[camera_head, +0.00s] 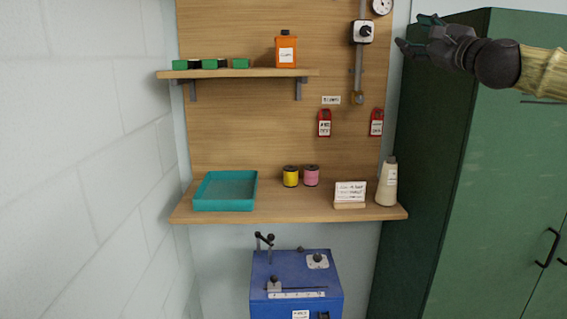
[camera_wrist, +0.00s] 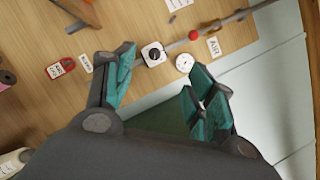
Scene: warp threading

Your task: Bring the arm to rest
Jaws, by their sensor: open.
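My gripper (camera_head: 416,34) is at the upper right of the head view, in front of the green cabinet's top. It is open, and nothing shows between its fingers. In the wrist view its two teal-padded fingers (camera_wrist: 160,95) are spread apart. Beyond them are the wooden backboard (camera_wrist: 135,22), a switch box with a black knob (camera_wrist: 153,54) and a round dial (camera_wrist: 184,63). The gripper looks apart from all of these. My arm comes in from the right edge of the head view.
A green cabinet (camera_head: 480,190) stands at right. The lower shelf (camera_head: 290,213) holds a teal tray (camera_head: 224,207), yellow spool (camera_head: 290,177), pink spool (camera_head: 311,176), card and cone (camera_head: 387,184). The upper shelf (camera_head: 270,73) bears an orange bottle (camera_head: 286,50). A blue machine (camera_head: 290,275) stands below.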

